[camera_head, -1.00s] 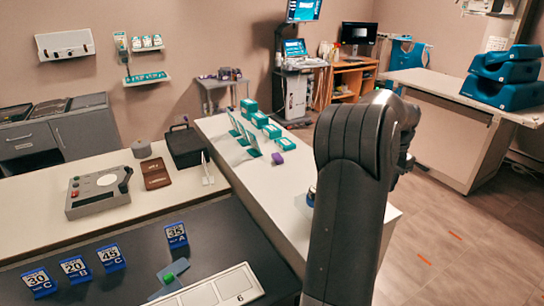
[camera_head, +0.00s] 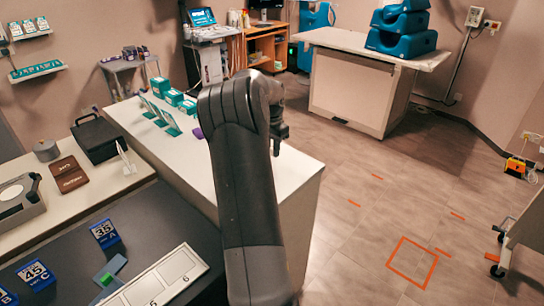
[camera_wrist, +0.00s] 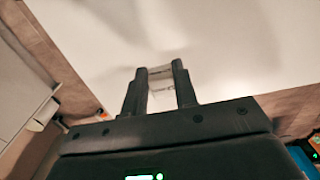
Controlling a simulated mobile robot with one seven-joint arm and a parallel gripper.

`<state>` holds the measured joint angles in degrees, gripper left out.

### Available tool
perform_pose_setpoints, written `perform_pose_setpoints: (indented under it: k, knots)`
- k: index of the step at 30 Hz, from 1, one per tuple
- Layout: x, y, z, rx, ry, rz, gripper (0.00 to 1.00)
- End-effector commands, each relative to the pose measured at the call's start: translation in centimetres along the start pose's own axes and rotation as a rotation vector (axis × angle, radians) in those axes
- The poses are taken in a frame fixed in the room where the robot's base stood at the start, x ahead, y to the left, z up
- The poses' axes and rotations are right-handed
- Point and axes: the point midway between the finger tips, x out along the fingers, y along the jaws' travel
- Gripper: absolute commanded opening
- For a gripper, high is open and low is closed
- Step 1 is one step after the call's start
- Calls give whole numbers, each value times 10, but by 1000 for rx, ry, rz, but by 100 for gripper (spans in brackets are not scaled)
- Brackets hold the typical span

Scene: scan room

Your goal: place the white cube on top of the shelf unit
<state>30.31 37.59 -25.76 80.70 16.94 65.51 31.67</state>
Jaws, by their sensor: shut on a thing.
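My gripper (camera_wrist: 160,68) is shut on a small white block, the white cube (camera_wrist: 160,80), which shows between the two fingers in the wrist view. Its far side blends into the pale surface behind it. In the head view my gripper (camera_head: 280,143) hangs past my arm, over the right end of the long white counter; the cube cannot be made out there. No thing in view is clearly the shelf unit. A wooden unit with shelves (camera_head: 266,32) stands at the back, well away from my gripper.
The white counter (camera_head: 285,175) carries teal boxes (camera_head: 172,97) and upright cards. A dark bench (camera_head: 160,225) with number tags is in front. A white table (camera_head: 345,40) holds blue blocks. The floor (camera_head: 400,190) at right is open, with orange marks and a wheeled cart (camera_head: 525,235).

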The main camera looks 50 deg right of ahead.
Motion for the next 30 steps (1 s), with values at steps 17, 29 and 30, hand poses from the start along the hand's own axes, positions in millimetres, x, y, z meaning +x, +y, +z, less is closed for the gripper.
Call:
perform_pose_setpoints:
  k: [17,29,30]
  knots:
    - [37,1,0,0,0,1,5]
    - [37,1,0,0,0,1,48]
    - [37,1,0,0,0,1,48]
